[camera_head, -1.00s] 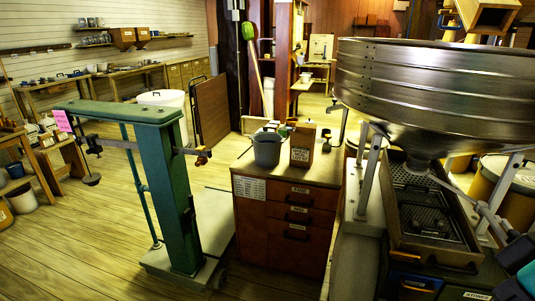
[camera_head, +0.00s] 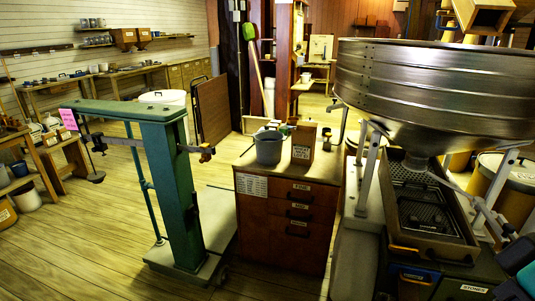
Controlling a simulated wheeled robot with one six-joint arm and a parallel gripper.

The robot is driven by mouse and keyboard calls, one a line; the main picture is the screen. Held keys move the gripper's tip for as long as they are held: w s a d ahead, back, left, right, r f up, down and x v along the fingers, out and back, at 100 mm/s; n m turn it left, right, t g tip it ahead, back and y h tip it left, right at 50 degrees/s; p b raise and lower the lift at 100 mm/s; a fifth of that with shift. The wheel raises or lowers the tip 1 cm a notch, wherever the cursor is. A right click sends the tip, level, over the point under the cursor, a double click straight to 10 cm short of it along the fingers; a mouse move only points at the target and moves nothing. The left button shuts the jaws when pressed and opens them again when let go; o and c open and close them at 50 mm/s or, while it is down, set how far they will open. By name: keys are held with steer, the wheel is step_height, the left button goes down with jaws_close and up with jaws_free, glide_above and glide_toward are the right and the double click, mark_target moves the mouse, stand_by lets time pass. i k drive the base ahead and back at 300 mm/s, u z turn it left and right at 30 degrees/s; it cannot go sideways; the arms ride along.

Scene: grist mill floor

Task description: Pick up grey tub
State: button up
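The grey tub (camera_head: 268,150) stands upright on top of a wooden drawer cabinet (camera_head: 285,221), near its back left part. Its rim is open to view, and something small and dark shows at or behind the rim. A brown box (camera_head: 303,146) with a label stands close to its right. Nothing is seen touching the tub from my side.
A green platform scale (camera_head: 172,185) stands left of the cabinet. A large round metal hopper (camera_head: 436,92) over a sieve tray (camera_head: 428,205) fills the right side. A white bin (camera_head: 163,97) stands behind the scale. Plank floor (camera_head: 85,255) is clear at front left.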

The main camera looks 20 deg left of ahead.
mark_target(269, 143)
steer(key=z, duration=0.15)
steer(key=k, duration=0.3)
steer(key=u, duration=1.15)
steer(key=i, duration=0.9)
steer(key=u, duration=0.7)
steer(key=i, duration=0.95)
steer(key=z, duration=0.3)
steer(key=i, duration=1.15)
steer(key=z, duration=0.55)
